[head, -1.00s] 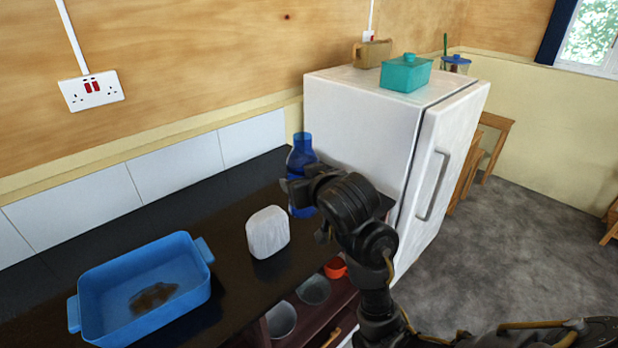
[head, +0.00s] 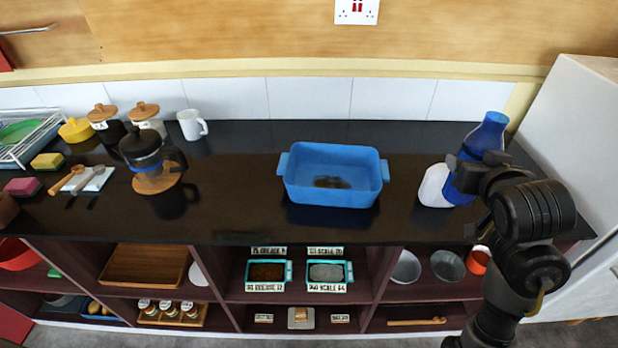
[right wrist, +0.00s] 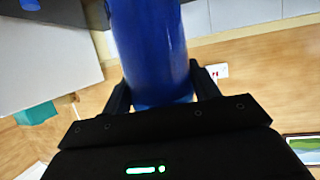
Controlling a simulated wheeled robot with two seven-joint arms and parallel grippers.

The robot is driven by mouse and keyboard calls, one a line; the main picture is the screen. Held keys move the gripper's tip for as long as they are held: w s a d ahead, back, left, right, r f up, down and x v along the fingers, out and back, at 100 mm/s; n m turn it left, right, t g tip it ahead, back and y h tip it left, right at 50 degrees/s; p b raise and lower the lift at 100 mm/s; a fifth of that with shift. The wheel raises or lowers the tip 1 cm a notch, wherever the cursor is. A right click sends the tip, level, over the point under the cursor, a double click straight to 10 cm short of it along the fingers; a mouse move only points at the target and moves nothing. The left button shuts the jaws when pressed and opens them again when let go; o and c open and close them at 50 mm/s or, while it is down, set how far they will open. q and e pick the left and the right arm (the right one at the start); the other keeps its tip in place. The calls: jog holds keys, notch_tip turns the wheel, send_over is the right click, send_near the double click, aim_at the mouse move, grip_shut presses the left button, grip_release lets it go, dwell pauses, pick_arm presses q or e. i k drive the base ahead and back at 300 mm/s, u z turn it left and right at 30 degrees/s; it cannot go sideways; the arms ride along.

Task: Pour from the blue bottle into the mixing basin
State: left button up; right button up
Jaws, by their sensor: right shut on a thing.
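The blue bottle (head: 486,136) is at the right end of the dark counter in the head view, its neck leaning right in the picture. My right gripper (head: 466,176) is shut on its body, coming from the right. I cannot tell whether its base touches the counter. In the right wrist view the blue bottle (right wrist: 150,45) stands between the two fingers of the right gripper (right wrist: 163,90). The blue mixing basin (head: 300,184) sits mid-counter, left of the bottle, with a brown patch on its floor. My left gripper is not in view.
A white rounded container (head: 433,187) stands close beside the bottle, on the basin side. A French press (head: 143,150), white mug (head: 191,125) and lidded jars (head: 146,115) stand left. The fridge (head: 575,110) is at right. Counter between basin and white container is clear.

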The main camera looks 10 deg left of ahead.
aim_at(327, 175)
jog(key=u, duration=0.4)
jog(key=k, duration=0.95)
jog(key=u, duration=1.15)
jog(key=i, duration=1.75)
jog(key=z, duration=1.15)
jog(key=i, duration=0.25)
